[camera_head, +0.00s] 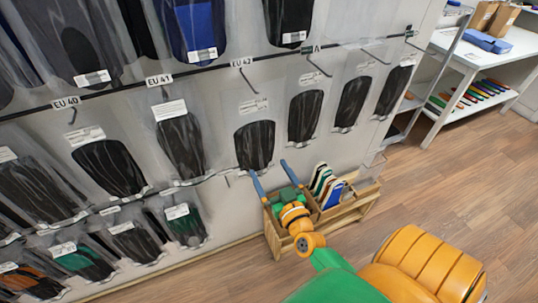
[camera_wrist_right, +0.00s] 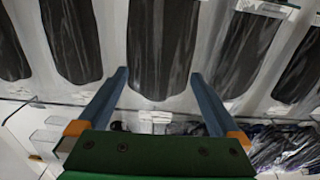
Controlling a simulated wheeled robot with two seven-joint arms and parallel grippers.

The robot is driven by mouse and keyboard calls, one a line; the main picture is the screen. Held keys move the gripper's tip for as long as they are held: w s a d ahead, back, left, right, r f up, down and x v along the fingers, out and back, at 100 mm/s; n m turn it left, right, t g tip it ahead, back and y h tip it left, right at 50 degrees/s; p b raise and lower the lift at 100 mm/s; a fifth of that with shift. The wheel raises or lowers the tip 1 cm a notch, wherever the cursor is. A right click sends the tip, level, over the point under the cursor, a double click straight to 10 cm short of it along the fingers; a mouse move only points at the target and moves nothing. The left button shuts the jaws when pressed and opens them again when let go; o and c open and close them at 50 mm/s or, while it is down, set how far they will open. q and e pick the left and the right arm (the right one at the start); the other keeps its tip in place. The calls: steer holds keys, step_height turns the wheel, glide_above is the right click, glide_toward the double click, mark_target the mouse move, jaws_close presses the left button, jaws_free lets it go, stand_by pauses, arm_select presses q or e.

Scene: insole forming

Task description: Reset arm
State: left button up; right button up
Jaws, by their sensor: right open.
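My right gripper (camera_head: 272,176) reaches from the bottom of the head view toward the wall of packaged insoles. Its two blue fingers are apart with nothing between them. In the right wrist view the gripper (camera_wrist_right: 158,95) is also open, and a dark packaged insole (camera_wrist_right: 162,45) hangs beyond the gap between the fingers. I cannot tell how far the fingers are from it. My left gripper does not show in either view.
A wooden box (camera_head: 340,213) with several upright insoles (camera_head: 326,187) stands on the floor by the wall, partly behind my right arm. Packaged insoles (camera_head: 255,145) hang on hooks with size labels. A white table (camera_head: 490,50) stands at the upper right. Wooden floor (camera_head: 450,190) is clear at right.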

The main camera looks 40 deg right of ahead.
steer(key=s+a+f+n+g+y, duration=0.1)
steer(key=s+a+f+g, duration=0.15)
steer(key=f, duration=0.55)
steer(key=s+a+f+n+g+y, duration=0.1)
steer(key=s+a+f+g+y, duration=0.2)
steer(key=f, duration=0.4)
steer(key=s+a+f+n+g, duration=0.1)
steer(key=s+a+f+g, duration=0.1)
steer(key=s+f, duration=0.45)
steer(key=s+f+n+g, duration=0.1)
steer(key=s+f+g, duration=0.3)
steer(key=s, duration=0.6)
steer(key=s+a+f+n+g, duration=0.1)
steer(key=s+f+g, duration=0.4)
steer(key=s+f, duration=0.3)
steer(key=s, duration=0.3)
steer(key=shift+f, duration=0.35)
steer(key=shift+a, duration=0.15)
